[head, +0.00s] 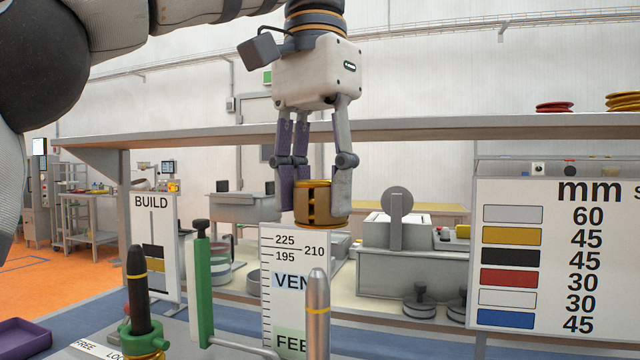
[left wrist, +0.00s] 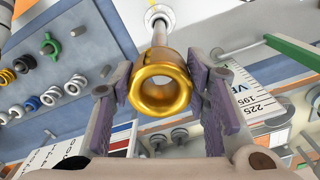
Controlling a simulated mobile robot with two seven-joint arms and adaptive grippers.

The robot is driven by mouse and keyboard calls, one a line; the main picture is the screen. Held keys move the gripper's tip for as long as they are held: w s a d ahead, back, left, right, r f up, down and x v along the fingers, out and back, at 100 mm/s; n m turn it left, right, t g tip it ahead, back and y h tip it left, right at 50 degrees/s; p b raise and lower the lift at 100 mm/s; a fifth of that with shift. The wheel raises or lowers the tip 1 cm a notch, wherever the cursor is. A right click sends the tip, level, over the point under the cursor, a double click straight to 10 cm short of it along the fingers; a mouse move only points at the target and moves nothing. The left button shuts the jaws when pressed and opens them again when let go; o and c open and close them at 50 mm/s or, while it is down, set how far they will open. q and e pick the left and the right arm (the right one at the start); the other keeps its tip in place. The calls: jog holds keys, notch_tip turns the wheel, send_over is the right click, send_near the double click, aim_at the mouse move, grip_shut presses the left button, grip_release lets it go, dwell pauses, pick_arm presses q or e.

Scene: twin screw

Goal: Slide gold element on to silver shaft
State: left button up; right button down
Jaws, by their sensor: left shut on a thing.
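My left gripper (head: 318,200) is shut on the gold element (head: 321,207), a short ring-like piece with an open bore, held upright in the air. In the left wrist view the gold element (left wrist: 160,92) sits between the purple finger pads of the left gripper (left wrist: 163,95). The silver shaft (head: 318,335) stands upright below it, with a rounded tip and a thin gold band. In the head view the element is above the tip, with a clear gap. In the left wrist view the shaft (left wrist: 158,14) shows beyond the element's far edge. My right gripper is not in view.
A black shaft (head: 138,285) stands at left, by a green post (head: 204,285). A height scale board (head: 290,270) is behind the silver shaft. A BUILD sign (head: 155,215) and a colour chart board (head: 555,310) stand at the sides. A shelf (head: 420,128) runs behind the gripper.

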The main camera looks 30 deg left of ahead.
pick_arm(q)
jog(key=shift+s+f, duration=0.35)
jog(key=shift+f, duration=0.25)
send_over(313, 341)
jog(key=shift+w+a+f, duration=0.1)
jog(key=shift+w+f, duration=0.05)
jog(key=shift+f, duration=1.25)
jog(key=shift+w+a+f, duration=0.1)
jog(key=shift+w+f, duration=0.05)
jog(key=shift+f, duration=1.25)
jog(key=shift+f, duration=4.8)
jog(key=o, duration=1.5)
jog(key=shift+c, duration=0.2)
notch_tip(313, 341, up, 12)
